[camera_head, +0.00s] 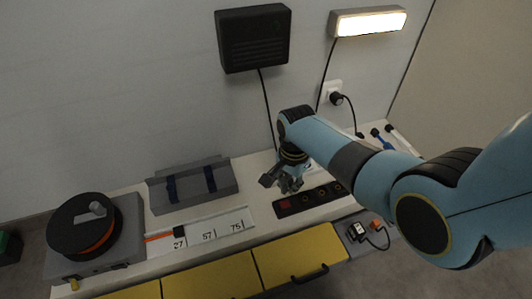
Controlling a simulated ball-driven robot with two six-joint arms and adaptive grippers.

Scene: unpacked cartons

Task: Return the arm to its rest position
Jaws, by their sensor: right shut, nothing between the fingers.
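My right arm (375,170) is blue with dark joints and reaches in from the right over the bench. Its gripper (283,187) is shut and empty, pointing down and left. It hangs near the left end of a black power strip (318,197) with a red switch. Whether the fingers touch anything below is hard to tell. My left gripper and arm do not show.
The bench holds a black reel (80,222) on a grey box, a grey tray (225,190) and a numbered strip (205,233). Yellow drawers (205,278) are below. A black box (252,40), lit lamp (368,21) and plugged socket (331,90) are on the wall.

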